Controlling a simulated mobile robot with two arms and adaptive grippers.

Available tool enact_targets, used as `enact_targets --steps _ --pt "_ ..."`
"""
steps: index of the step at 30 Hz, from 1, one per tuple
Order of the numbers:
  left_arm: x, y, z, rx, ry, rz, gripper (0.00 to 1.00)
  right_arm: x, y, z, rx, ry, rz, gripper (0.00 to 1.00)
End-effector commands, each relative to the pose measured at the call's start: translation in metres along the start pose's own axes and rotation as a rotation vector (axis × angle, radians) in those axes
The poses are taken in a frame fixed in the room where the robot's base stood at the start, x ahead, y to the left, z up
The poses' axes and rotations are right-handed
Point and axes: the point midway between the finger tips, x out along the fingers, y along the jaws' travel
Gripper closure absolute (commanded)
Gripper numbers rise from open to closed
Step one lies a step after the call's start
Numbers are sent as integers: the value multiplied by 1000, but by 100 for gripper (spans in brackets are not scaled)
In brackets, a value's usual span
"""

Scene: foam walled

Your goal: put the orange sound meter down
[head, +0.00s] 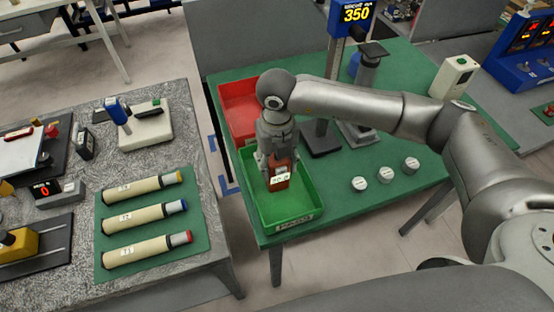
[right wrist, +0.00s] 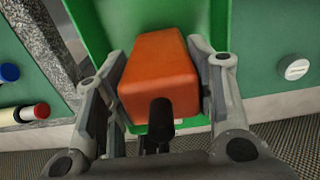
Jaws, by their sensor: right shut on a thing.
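The orange sound meter (head: 281,176) has a pale display and is held upright by my right gripper (head: 276,160). In the right wrist view the meter (right wrist: 158,70) is an orange block between the two fingers of the gripper (right wrist: 160,100), with a black stem toward the camera. The meter is over or inside the green tray (head: 304,211) on the green table; I cannot tell whether it touches the tray floor. The green tray also shows behind the meter in the right wrist view (right wrist: 105,18). My left gripper is not in view.
A red tray (head: 238,108) stands behind the green one. Several white round weights (head: 386,175) sit to the right on the green table (head: 420,75). The grey speckled table (head: 90,185) at left holds several cream tubes (head: 145,215). A gap separates the tables.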

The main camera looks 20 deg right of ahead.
Motion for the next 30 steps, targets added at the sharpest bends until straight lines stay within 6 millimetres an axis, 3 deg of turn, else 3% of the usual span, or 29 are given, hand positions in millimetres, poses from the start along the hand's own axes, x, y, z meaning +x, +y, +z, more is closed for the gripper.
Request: enact_targets --steps 3,4,9,22,30 --pt "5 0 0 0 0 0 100 4 0 0 0 -1 1 80" --pt "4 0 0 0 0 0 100 3 0 0 0 0 0 48" --pt "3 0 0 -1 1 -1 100 2 0 0 0 0 0 29" --pt "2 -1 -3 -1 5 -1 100 -4 0 1 0 -2 1 29" --pt "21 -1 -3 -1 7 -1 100 -57 0 2 -1 -7 2 29"
